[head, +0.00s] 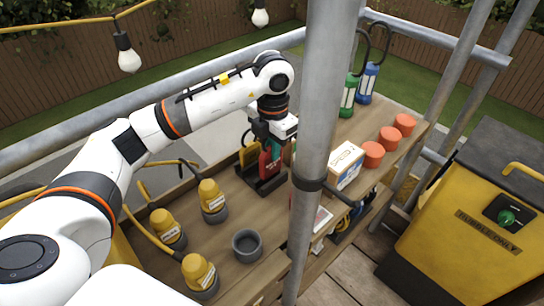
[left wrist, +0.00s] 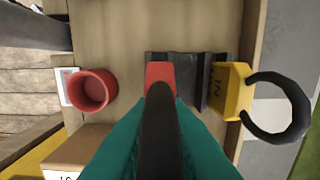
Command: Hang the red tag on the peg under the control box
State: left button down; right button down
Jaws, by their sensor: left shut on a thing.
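The red tag (head: 274,153) is upright at the dark slotted rack (head: 262,182) on the wooden bench. My left gripper (head: 268,150) is shut on it from above, its teal fingers on both sides. In the left wrist view the red tag (left wrist: 160,73) shows between the teal fingers (left wrist: 160,105), with its dark loop across the middle. The tag's lower end is hidden, so I cannot tell whether it is clear of the rack. A yellow tag (left wrist: 232,90) with a black loop stands beside it. I cannot make out the control box or its peg. My right gripper is not in view.
A scaffold pole (head: 322,110) stands right of the gripper. Several yellow fittings (head: 212,200) and a grey cup (head: 247,245) are in front. A white-and-orange box (head: 345,165), orange cups (head: 389,138) and green and blue canisters (head: 367,82) stand right. A yellow rubble bin (head: 455,220) is farther right.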

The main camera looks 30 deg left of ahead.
pick_arm(q)
jog(key=shift+f, duration=1.95)
jog(key=shift+f, duration=0.25)
jog(key=c, duration=1.4)
grip_release()
jog(key=shift+r, duration=0.1)
notch_tip(320, 180, up, 12)
jog(key=shift+s+d+b, duration=0.35)
jog(key=shift+d, duration=0.1)
